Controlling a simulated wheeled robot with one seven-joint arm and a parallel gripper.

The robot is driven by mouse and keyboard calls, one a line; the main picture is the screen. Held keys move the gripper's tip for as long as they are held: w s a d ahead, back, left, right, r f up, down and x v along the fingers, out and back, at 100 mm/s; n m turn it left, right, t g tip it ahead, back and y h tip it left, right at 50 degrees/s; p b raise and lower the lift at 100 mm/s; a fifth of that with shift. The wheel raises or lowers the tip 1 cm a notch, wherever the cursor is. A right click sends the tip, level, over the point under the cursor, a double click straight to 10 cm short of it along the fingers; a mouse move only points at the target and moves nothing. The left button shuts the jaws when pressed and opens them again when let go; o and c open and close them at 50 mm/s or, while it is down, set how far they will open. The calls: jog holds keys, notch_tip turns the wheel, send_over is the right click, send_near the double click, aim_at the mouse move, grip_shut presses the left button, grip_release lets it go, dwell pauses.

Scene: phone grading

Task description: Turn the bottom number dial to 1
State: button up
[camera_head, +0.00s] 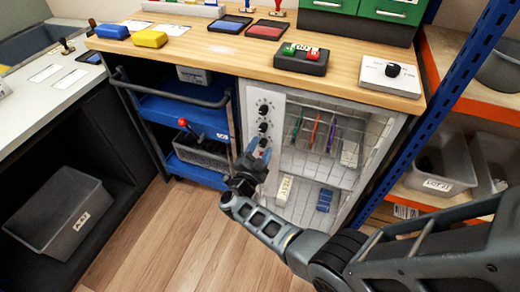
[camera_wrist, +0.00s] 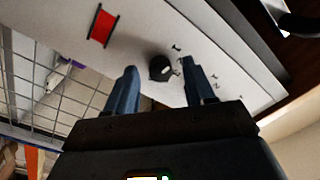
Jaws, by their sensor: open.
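A light panel (camera_head: 274,97) on the cabinet front carries a column of black dials. The upper dial (camera_head: 263,109) and another below it (camera_head: 263,127) show in the head view; the lower part of the column is hidden behind my gripper (camera_head: 260,151). In the wrist view, a round black dial (camera_wrist: 160,69) with a small pale mark sits between the two blue fingertips of my gripper (camera_wrist: 159,76). The fingers are open, with a gap on each side of the dial. Small dark characters stand beside it, too small to read surely.
A red part (camera_wrist: 102,26) sits on the panel near the dial. A wire rack (camera_head: 318,130) with coloured pens is right of the panel. A blue trolley (camera_head: 195,108) stands to the left. A white box with a black knob (camera_head: 392,72) is on the wooden worktop (camera_head: 205,50).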

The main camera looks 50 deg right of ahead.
jog(key=v, duration=0.7)
jog(key=shift+a, duration=0.4)
jog(key=shift+s, duration=0.15)
jog(key=s+a+r+n+t+y, duration=0.1)
jog(key=s+r+n+t+y, duration=0.2)
jog(key=s+n+t, duration=0.3)
jog(key=s+a+r+n+t+y, duration=0.1)
jog(key=s+r+n+t+y, duration=0.3)
jog(key=s, duration=0.3)
jog(key=s+a+r+n+g+y, duration=0.1)
jog(key=s+a+r+n+y, duration=0.4)
jog(key=s+r, duration=0.4)
jog(key=s+a+r+n+y, duration=0.5)
jog(key=s+a+r+n, duration=0.2)
jog(key=s, duration=0.5)
jog(key=shift+a+r+n+g, duration=0.35)
jog(key=shift+a+r, duration=0.25)
jog(key=shift+r, duration=0.25)
